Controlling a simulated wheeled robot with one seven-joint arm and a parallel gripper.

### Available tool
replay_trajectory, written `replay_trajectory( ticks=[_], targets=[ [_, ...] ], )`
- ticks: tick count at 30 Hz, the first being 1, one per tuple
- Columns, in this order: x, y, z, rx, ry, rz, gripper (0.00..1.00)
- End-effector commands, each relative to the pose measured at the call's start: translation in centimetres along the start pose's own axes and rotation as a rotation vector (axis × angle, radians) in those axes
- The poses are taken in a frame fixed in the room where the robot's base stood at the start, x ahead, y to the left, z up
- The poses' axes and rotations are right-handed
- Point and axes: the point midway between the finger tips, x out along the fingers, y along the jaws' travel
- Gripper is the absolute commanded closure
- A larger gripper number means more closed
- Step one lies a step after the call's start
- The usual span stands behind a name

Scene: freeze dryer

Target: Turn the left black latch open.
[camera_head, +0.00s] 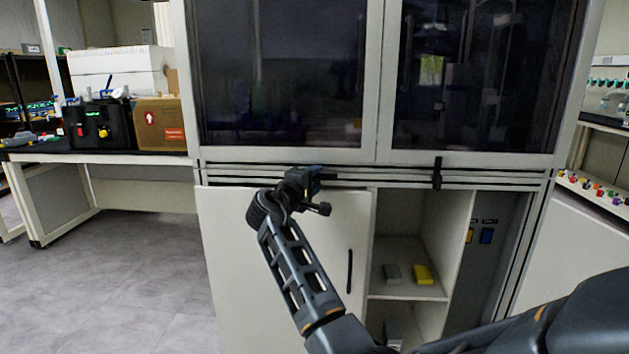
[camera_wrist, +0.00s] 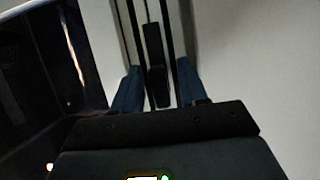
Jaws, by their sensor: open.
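The left black latch (camera_wrist: 153,48) shows in the wrist view as a narrow dark bar on the cabinet's frame. It lies lengthwise along the dark rails, between my two blue fingers. My gripper (camera_wrist: 158,72) is open, with one finger on each side of the latch; I cannot tell if either touches it. In the head view my gripper (camera_head: 318,176) is at the frame below the left glass door and covers most of the latch. The right black latch (camera_head: 437,173) stands upright across the rails.
Dark glass doors (camera_head: 280,75) are above the rails. A white lower door (camera_head: 275,240) with a black handle (camera_head: 349,270) is below my gripper. Right of it is an open shelf (camera_head: 405,290) with a yellow block (camera_head: 423,274). Floor (camera_head: 120,280) is clear at left.

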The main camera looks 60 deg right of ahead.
Motion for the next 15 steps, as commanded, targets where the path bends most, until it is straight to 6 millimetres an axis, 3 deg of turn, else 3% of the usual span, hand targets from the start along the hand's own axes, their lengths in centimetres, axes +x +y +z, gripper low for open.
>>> replay_trajectory(
  ticks=[15],
  targets=[
    [-7.0, -0.1, 0.0, -0.001, 0.001, -0.001, 0.57]
  ],
)
